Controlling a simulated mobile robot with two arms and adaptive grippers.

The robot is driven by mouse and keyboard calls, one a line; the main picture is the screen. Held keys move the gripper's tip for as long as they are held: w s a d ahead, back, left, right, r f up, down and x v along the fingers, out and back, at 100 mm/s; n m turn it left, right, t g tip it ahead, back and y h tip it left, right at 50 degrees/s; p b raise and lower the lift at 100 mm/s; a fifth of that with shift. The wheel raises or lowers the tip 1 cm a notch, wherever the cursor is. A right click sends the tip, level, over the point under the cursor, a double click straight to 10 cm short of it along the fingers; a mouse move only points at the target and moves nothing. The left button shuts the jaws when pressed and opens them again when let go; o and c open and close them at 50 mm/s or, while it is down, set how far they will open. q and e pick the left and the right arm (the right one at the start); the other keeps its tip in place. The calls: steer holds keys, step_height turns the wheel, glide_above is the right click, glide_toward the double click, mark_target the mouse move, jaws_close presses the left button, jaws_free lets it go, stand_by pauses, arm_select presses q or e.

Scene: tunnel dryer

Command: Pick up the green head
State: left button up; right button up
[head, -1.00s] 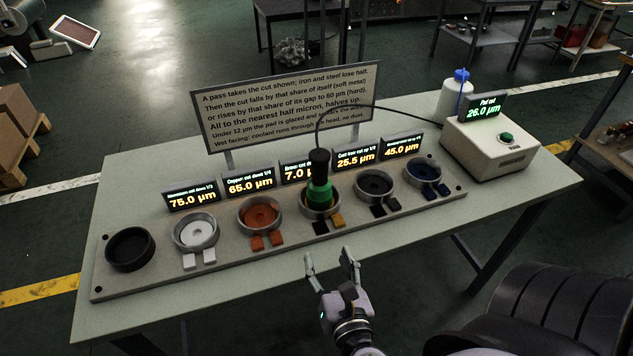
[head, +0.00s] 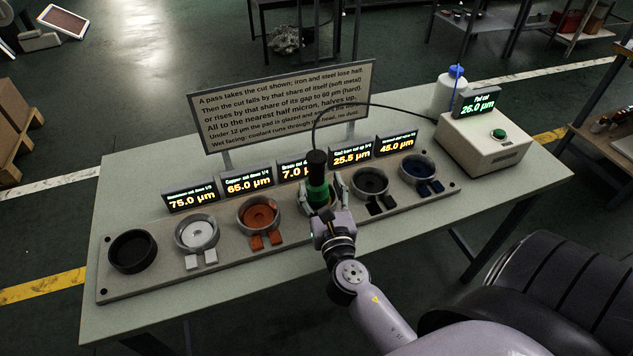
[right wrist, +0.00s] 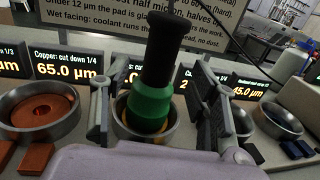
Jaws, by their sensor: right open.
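The green head (head: 318,192), a green body with a black upper part and a cable, stands upright in the brass-coloured cup of the long board. It also shows in the right wrist view (right wrist: 150,104). My right gripper (head: 324,186) is open at the head, with one finger on each side of it. In the right wrist view the fingers (right wrist: 160,100) stand left and right of the green body, with visible gaps. The gripper's palm hides the near part of the cup. My left gripper is not in view.
The board (head: 290,240) holds a row of cups, including a black one (head: 132,251), a copper one (head: 259,213) and a blue one (head: 417,168). Lit displays and a text sign (head: 285,105) stand behind. A control box (head: 484,145) and white bottle (head: 449,95) are at right.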

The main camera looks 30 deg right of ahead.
mark_target(318, 178)
steer(key=p+x, duration=0.1)
steer(key=x, duration=0.4)
steer(key=shift+w+f, duration=0.1)
steer(key=shift+f, duration=0.05)
steer(key=shift+c, duration=0.2)
jaws_close()
stand_by(0.3)
stand_by(0.4)
steer(key=shift+r, duration=0.2)
